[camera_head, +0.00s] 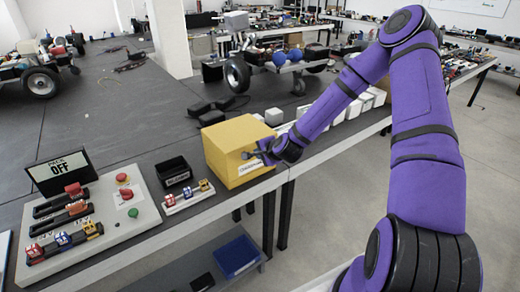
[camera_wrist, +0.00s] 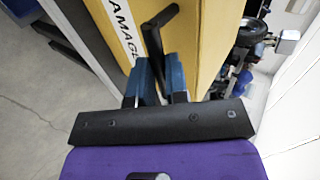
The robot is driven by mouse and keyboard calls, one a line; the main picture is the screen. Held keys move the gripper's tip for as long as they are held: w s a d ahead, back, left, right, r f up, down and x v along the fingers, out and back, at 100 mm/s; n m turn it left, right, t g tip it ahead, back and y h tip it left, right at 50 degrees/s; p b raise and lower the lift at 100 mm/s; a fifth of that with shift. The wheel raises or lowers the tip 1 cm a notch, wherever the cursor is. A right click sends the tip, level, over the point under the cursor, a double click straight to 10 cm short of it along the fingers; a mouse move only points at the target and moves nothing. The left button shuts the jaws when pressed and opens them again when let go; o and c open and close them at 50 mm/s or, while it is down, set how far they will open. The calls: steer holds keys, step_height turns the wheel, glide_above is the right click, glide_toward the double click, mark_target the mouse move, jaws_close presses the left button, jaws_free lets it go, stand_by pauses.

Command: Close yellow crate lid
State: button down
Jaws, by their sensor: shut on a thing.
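The yellow crate (camera_head: 232,134) stands on the dark table near its front edge, with a white label on the side facing me. Its top looks flat and covered; I cannot make out a separate lid edge. My gripper (camera_head: 262,153) is at the crate's right front side. In the wrist view, its blue fingers (camera_wrist: 162,82) are shut on a black handle (camera_wrist: 157,35) beside the yellow crate face (camera_wrist: 198,35). The label (camera_wrist: 122,28) reads partly "AMAGE". The handle's lower part is hidden between the fingers.
A control panel (camera_head: 135,205) with buttons, a sign reading "OFF" (camera_head: 60,170) and a small black bin (camera_head: 174,172) stand left of the crate. White boxes (camera_head: 365,103) line the table edge to the right. A blue bin (camera_head: 237,256) sits on the shelf below.

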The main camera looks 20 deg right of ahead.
steer(key=shift+s+f, duration=0.7)
steer(key=shift+f, duration=0.35)
steer(key=c, duration=1.1)
jaws_free()
steer(key=shift+w, duration=0.1)
steer(key=v, duration=1)
steer(key=shift+s+d+r, duration=0.15)
steer(key=shift+s+r, duration=0.1)
steer(key=shift+r, duration=0.05)
